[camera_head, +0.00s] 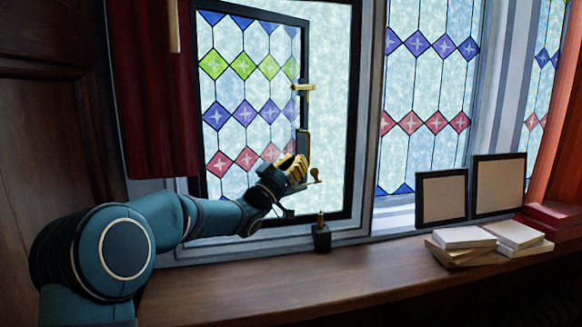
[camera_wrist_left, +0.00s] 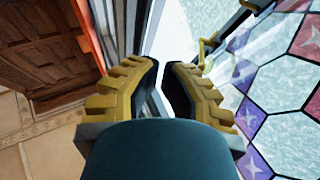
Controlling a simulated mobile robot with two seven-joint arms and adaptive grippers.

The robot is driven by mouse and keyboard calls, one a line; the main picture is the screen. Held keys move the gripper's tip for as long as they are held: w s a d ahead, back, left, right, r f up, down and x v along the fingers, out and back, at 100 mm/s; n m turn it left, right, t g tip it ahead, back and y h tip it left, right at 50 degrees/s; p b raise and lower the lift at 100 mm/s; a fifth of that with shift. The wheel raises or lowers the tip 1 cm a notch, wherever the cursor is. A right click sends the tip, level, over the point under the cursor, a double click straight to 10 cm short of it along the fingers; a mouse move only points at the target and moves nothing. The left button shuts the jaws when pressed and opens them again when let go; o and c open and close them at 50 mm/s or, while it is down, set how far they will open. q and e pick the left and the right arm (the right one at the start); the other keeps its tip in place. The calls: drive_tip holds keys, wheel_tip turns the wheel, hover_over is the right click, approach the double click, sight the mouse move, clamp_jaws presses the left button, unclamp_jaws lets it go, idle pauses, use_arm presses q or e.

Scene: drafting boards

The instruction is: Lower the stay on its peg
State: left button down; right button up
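The open leaded window sash (camera_head: 234,137) fills the upper left of the head view, with a brass catch (camera_head: 303,87) on its free edge. A short dark bar with a brass knob (camera_head: 315,174), apparently the stay's end, shows at my left gripper (camera_head: 299,165). A black block with a brass peg (camera_head: 321,218) stands below, at the sill; the bar is above it and apart. In the left wrist view my gripper (camera_wrist_left: 161,66) has its yellow ribbed fingers a little apart with nothing visible between them. The bar's contact with the fingers is unclear. My right gripper is out of view.
Books (camera_head: 464,238) and two dark-framed panels (camera_head: 442,196) stand on the right of the wooden sill top (camera_head: 370,267). A red curtain (camera_head: 155,95) hangs at the left. The sill top is clear in its middle.

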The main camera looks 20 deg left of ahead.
use_arm(q)
drive_tip(key=w, duration=0.1)
drive_tip(key=w+d+f+p, duration=0.1)
drive_tip(key=w, duration=0.1)
drive_tip(key=w+d, duration=0.1)
drive_tip(key=w, duration=0.1)
drive_tip(key=shift+d+f+p, duration=0.15)
drive_tip(key=shift+d+p, duration=0.1)
drive_tip(key=shift+p, duration=0.1)
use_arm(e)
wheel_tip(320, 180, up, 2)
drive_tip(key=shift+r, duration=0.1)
